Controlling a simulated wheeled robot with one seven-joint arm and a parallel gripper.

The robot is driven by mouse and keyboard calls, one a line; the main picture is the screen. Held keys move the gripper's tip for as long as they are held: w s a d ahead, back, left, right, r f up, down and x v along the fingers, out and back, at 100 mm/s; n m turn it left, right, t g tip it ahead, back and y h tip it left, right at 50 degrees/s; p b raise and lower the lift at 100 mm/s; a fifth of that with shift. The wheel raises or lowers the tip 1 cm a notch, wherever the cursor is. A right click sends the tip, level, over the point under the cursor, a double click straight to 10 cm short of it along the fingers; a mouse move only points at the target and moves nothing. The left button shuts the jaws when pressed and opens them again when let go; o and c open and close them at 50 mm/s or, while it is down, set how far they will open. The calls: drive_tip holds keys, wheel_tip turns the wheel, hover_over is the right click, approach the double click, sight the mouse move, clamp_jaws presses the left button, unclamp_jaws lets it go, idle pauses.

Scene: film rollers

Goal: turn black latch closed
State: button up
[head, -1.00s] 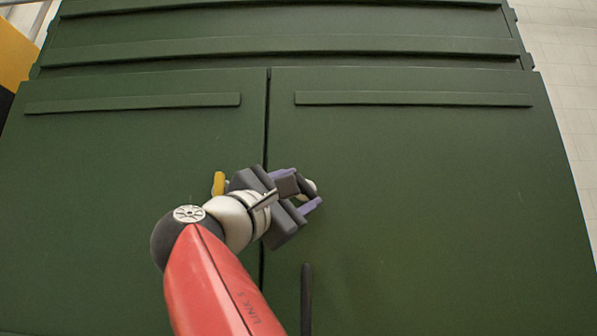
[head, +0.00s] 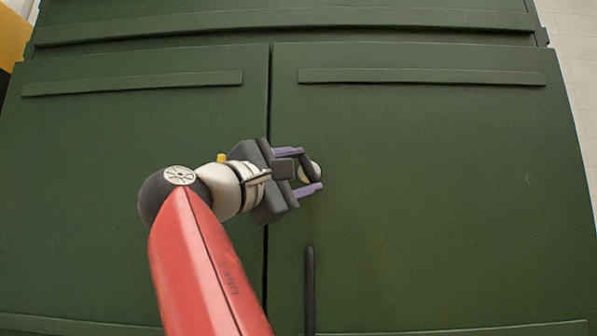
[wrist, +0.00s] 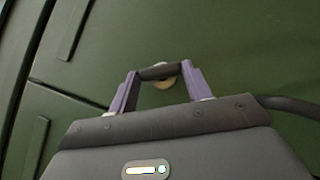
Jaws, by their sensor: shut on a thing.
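The black latch (head: 310,167) is a short dark bar on a pale round base (head: 316,172), on the right green door near the seam. My gripper (head: 304,171) reaches it from the left, with one purple finger above and one below. In the wrist view my gripper (wrist: 161,82) has the latch (wrist: 157,72) spanning between its two fingers, shut on it. The pale base (wrist: 165,82) shows just behind the bar. The latch lies tilted in the head view, and part of it is hidden by the gripper.
The left door (head: 120,200) and right door (head: 450,200) look shut, with a dark seam between them. A dark upright handle (head: 309,290) stands below the latch. Raised strips cross the doors higher up.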

drive_tip(key=o, duration=1)
drive_tip(key=b+v, duration=0.1)
drive_tip(key=v, duration=0.6)
drive_tip(key=shift+s+a+f+b, duration=0.15)
drive_tip(key=shift+s+a+b, duration=0.1)
drive_tip(key=shift+b, duration=0.15)
